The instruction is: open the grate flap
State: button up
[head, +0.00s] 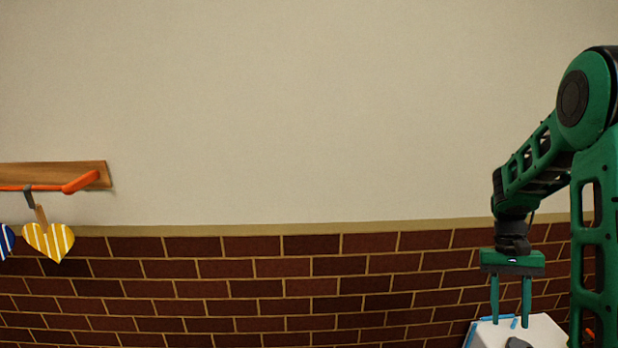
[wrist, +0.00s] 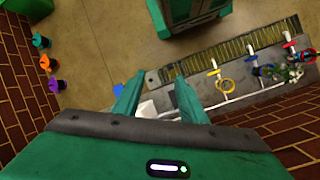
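My gripper (head: 510,322) hangs at the right of the head view with its fingers pointing down. Its two green fingers are apart with nothing between them; the wrist view also shows the open gripper (wrist: 160,76). In the wrist view a long yellowish slatted grate (wrist: 225,61) lies low on the floor, ahead and right of the fingers and well apart from them. I cannot tell which part of it is the flap or whether it is open. The grate does not show in the head view.
White pipes with coloured rings (wrist: 226,85) run beside the grate, with a plant (wrist: 292,72) at right. Several coloured pots (wrist: 47,62) stand at left. A white surface (head: 545,331) lies below my gripper; a wall rack (head: 95,172) hangs left.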

jog(key=s+a+r+t, duration=0.1)
jog(key=s+a+r, duration=0.1)
jog(key=s, duration=0.5)
jog(key=s+a+r+t, duration=0.2)
jog(key=s+r, duration=0.2)
jog(key=s, duration=0.4)
jog(key=s+a+r+t, duration=0.1)
jog(key=s+a+r, duration=0.2)
jog(key=s, duration=0.5)
jog(key=shift+r+m+y, duration=0.3)
jog(key=shift+r, duration=0.3)
jog(key=shift+s, duration=0.1)
